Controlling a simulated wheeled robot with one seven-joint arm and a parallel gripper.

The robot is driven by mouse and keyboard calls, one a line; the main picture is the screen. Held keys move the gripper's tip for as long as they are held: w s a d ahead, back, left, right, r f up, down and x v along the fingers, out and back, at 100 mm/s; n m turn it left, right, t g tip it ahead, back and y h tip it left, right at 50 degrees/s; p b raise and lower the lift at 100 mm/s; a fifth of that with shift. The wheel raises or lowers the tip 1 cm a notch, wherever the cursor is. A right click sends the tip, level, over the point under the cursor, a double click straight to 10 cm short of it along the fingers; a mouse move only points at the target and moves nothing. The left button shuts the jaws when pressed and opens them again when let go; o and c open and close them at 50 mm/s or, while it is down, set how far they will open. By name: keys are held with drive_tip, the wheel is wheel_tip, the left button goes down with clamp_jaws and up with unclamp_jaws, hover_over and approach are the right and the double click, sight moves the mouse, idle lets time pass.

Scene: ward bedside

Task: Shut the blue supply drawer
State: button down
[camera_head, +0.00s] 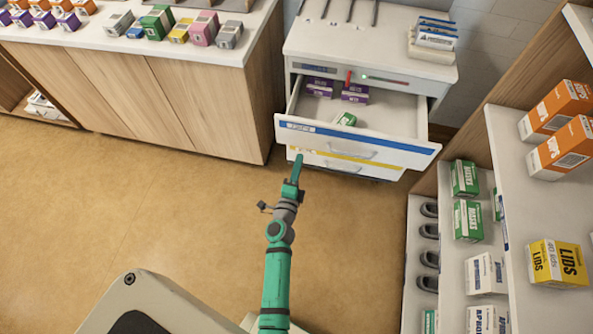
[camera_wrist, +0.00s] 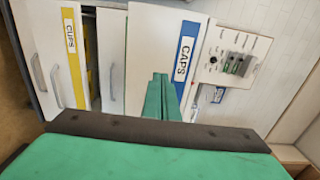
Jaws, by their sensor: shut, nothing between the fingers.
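The blue supply drawer (camera_head: 385,143) stands well open from the white cabinet (camera_head: 370,35). Its front has a blue strip, and the strip reads CAPS in the wrist view (camera_wrist: 184,55). Purple boxes (camera_head: 355,93) and a green-and-white box (camera_head: 345,119) lie inside it. My gripper (camera_head: 298,160) is shut and empty near the left end of the drawer front. In the wrist view my shut fingers (camera_wrist: 158,82) point toward this front and overlap it. I cannot tell whether they touch it.
A yellow-striped drawer (camera_head: 340,163) sits below and reads CUPS in the wrist view (camera_wrist: 72,55). A wooden counter (camera_head: 190,95) with boxes stands at left. A shelf unit (camera_head: 512,170) with boxes stands close at right. The floor (camera_head: 150,210) at left is clear.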

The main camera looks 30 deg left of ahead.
sight(306, 136)
drive_tip(key=x, duration=0.8)
drive_tip(key=shift+w, duration=0.1)
